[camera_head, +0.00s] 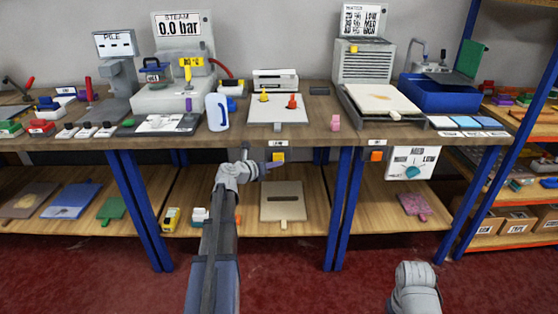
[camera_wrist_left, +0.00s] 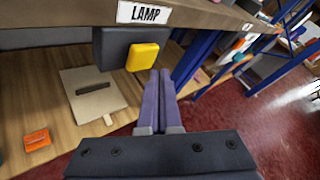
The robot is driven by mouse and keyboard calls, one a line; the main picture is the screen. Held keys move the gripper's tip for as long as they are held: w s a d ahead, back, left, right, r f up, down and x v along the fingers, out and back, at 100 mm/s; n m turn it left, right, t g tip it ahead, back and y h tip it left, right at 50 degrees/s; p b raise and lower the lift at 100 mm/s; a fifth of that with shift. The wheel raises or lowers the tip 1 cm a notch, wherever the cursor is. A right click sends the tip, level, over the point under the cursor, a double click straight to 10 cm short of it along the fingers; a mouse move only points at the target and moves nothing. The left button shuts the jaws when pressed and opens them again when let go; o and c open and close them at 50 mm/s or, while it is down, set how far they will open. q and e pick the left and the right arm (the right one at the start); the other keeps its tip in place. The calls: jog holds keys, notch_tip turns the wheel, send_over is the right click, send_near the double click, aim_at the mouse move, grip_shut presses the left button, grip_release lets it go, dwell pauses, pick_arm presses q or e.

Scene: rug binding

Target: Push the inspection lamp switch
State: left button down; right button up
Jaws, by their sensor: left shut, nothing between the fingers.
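The lamp switch is a yellow button (camera_wrist_left: 143,57) on a dark box (camera_wrist_left: 111,47) under the front edge of the bench, below a white LAMP label (camera_wrist_left: 143,12). In the head view the yellow button (camera_head: 279,157) shows just below the bench edge. My left gripper (camera_head: 262,166) is shut and empty, with its fingers pointing toward the switch. In the left wrist view its fingertips (camera_wrist_left: 160,73) are a little below and right of the button, seemingly apart from it. My right arm shows only in part at the lower right; its fingers are not seen.
The bench top (camera_head: 318,137) overhangs the switch. A blue leg (camera_head: 338,208) stands to its right. A slotted board (camera_head: 283,202) lies on the lower shelf below. An orange switch (camera_head: 376,156) and a dial panel (camera_head: 411,163) hang farther right.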

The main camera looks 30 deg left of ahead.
pick_arm(q)
jog(key=shift+w, duration=0.1)
dwell(0.3)
jog(key=shift+w+a, duration=0.25)
jog(key=shift+w, duration=0.05)
jog(key=shift+w+a, duration=0.3)
jog(key=shift+w, duration=0.15)
dwell(0.9)
jog(key=shift+s+d, duration=0.1)
jog(key=shift+s, duration=0.05)
jog(key=shift+s+d, duration=0.45)
jog(key=shift+s, duration=0.25)
jog(key=s+d, duration=0.2)
jog(key=s, duration=0.1)
jog(key=s+d, duration=0.1)
jog(key=s, duration=0.1)
dwell(0.5)
jog(key=shift+d, duration=0.1)
